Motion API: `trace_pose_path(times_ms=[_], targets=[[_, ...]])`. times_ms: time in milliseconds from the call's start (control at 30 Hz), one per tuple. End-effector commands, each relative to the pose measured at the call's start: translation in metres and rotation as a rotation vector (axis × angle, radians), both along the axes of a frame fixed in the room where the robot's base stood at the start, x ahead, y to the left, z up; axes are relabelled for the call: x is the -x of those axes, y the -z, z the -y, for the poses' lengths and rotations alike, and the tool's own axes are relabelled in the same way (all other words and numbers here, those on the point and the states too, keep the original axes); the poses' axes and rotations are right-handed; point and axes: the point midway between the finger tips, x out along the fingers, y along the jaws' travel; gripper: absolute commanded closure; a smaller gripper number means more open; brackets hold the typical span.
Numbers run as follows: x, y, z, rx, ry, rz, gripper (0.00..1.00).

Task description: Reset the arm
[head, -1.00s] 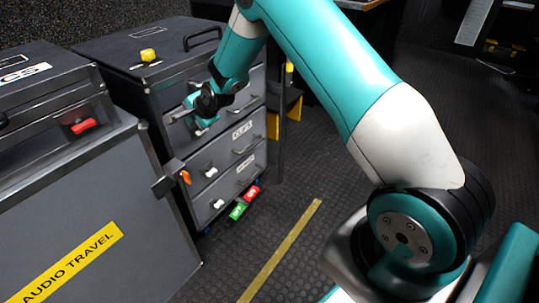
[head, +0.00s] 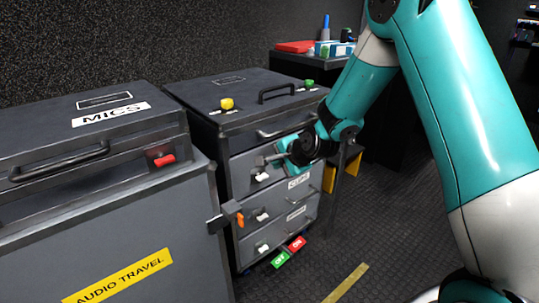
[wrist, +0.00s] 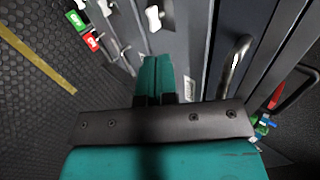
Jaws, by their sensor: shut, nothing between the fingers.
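My gripper (head: 276,157) is at the front of the grey drawer cabinet (head: 222,165), by its top drawer, at the end of my teal and white arm. In the wrist view its teal fingers (wrist: 155,65) are together with nothing between them. They point along the cabinet front, near a white latch (wrist: 153,18) and a metal handle (wrist: 236,62). I cannot tell whether the fingers touch the drawer. The gripper hides part of the top drawer's front.
A grey case marked MICS (head: 110,113) sits left, above an AUDIO TRAVEL panel (head: 120,278). Yellow (head: 227,103) and green (head: 309,84) knobs are on the cabinet top. Green (head: 280,259) and red (head: 297,243) tags lie low by the cabinet. Ribbed floor (head: 375,235) is open at right.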

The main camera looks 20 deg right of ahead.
Motion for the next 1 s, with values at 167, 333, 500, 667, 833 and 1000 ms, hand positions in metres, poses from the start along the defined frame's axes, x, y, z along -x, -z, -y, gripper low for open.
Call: trace_pose_path(times_ms=[167,333,500,667,833,1000], targets=[[0.003,-0.003,-0.002,0.005,-0.01,-0.002,1.0],[0.03,-0.036,-0.036,0.09,-0.205,-0.028,1.0],[0.118,-0.093,-0.097,0.285,-0.684,-0.062,1.0],[0.208,-0.126,-0.127,0.44,-1.121,-0.055,1.0],[0.285,-0.144,-0.134,0.555,-1.481,-0.024,1.0],[0.352,-0.153,-0.129,0.644,-1.798,0.019,1.0]])
